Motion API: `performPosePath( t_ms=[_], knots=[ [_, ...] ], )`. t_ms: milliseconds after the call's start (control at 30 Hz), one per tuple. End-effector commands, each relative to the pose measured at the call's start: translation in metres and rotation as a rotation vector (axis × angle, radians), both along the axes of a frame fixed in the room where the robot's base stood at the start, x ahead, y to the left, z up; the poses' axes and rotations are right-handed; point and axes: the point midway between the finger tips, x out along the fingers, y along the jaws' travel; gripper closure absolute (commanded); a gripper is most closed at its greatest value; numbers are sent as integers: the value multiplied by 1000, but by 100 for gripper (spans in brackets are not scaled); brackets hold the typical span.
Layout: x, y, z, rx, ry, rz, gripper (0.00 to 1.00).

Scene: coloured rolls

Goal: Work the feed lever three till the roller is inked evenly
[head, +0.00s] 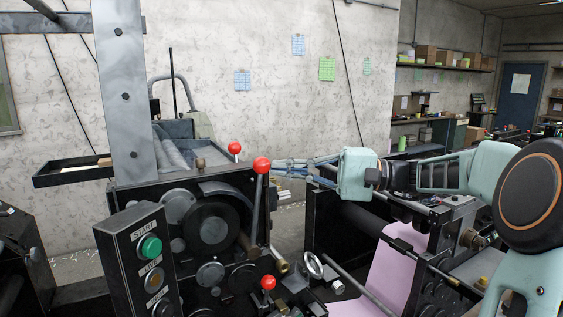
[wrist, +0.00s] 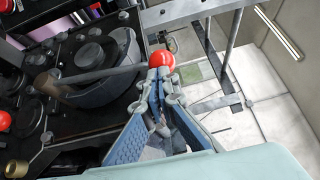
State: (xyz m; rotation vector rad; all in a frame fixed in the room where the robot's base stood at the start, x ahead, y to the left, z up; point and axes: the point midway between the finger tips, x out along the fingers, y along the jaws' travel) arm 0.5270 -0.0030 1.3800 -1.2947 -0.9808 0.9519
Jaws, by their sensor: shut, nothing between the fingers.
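A lever with a red ball knob (head: 262,165) rises from the dark press side plate in the head view. The same kind of red knob (wrist: 161,59) shows at my fingertips in the wrist view. My gripper (head: 277,163) reaches in from the right with its blue fingers shut and empty, tips right beside the knob. In the wrist view, the fingertips (wrist: 160,76) overlap the knob's lower edge; I cannot tell whether they touch. Two more red knobs show, one behind (head: 235,148) and one low (head: 268,282). No lever number is readable. How evenly any roller is inked cannot be seen.
A control box (head: 137,260) with a green START button stands at the front left. A chrome handwheel (head: 312,265) sits below my arm. A pink sheet (head: 394,265) lies on the machine at right. A dark tray (head: 73,172) juts out at left.

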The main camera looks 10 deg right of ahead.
Motion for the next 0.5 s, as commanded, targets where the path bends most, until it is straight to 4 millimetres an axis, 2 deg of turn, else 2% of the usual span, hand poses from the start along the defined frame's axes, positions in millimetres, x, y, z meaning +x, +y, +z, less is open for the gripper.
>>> performPosePath(
  t_ms=[500],
  knots=[
    [-7, 23, 0, -1, 1, 2, 100]
  ],
)
